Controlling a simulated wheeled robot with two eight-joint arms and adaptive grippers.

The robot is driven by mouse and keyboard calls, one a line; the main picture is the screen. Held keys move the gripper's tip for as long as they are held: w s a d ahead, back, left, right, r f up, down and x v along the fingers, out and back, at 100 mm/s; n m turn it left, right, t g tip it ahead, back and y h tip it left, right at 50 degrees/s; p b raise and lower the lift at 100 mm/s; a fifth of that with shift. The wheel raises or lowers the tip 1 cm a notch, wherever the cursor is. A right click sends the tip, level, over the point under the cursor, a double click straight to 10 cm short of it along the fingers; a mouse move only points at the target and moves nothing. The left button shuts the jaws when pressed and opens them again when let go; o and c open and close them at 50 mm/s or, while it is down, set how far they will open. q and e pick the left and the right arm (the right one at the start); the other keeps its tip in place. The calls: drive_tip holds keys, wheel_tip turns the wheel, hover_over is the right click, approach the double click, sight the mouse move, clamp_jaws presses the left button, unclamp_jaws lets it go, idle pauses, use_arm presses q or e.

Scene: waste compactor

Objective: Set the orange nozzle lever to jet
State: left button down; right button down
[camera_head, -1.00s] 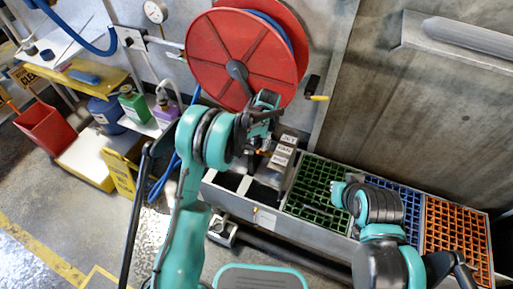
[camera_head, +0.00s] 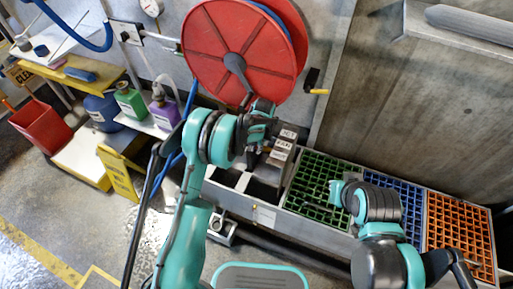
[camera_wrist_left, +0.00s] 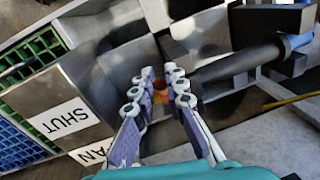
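The orange nozzle lever (camera_wrist_left: 159,90) shows as a small orange piece between my left fingertips in the left wrist view, mostly hidden by them. My left gripper (camera_wrist_left: 161,80) has its purple-and-white fingers close together on either side of it, with little gap. In the head view, the left gripper (camera_head: 258,128) is over the bench beside the label stand, and the lever is not clear there. The stand carries the labels JET (camera_head: 288,133), FAN (camera_head: 283,145) and SHUT (camera_head: 278,155). SHUT (camera_wrist_left: 67,118) and part of FAN (camera_wrist_left: 93,153) show in the wrist view.
A red hose reel (camera_head: 235,60) stands behind my left gripper. A dark cylinder (camera_wrist_left: 235,65) lies right of the fingers in the wrist view. Green (camera_head: 318,170), blue (camera_head: 404,190) and orange (camera_head: 455,225) grid trays sit along the bench to the right.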

use_arm(q)
drive_tip(key=shift+w, duration=0.1)
drive_tip(key=shift+w+d+r+g, duration=0.15)
drive_tip(key=shift+w+r+g, duration=0.1)
drive_tip(key=shift+g, duration=0.45)
drive_tip(key=c, duration=1.6)
unclamp_jaws()
drive_tip(key=shift+o, duration=0.2)
wheel_tip(320, 180, up, 12)
drive_tip(key=d, duration=0.1)
drive_tip(key=shift+w+d, duration=0.35)
drive_tip(key=shift+w, duration=0.05)
drive_tip(key=shift+f, duration=0.1)
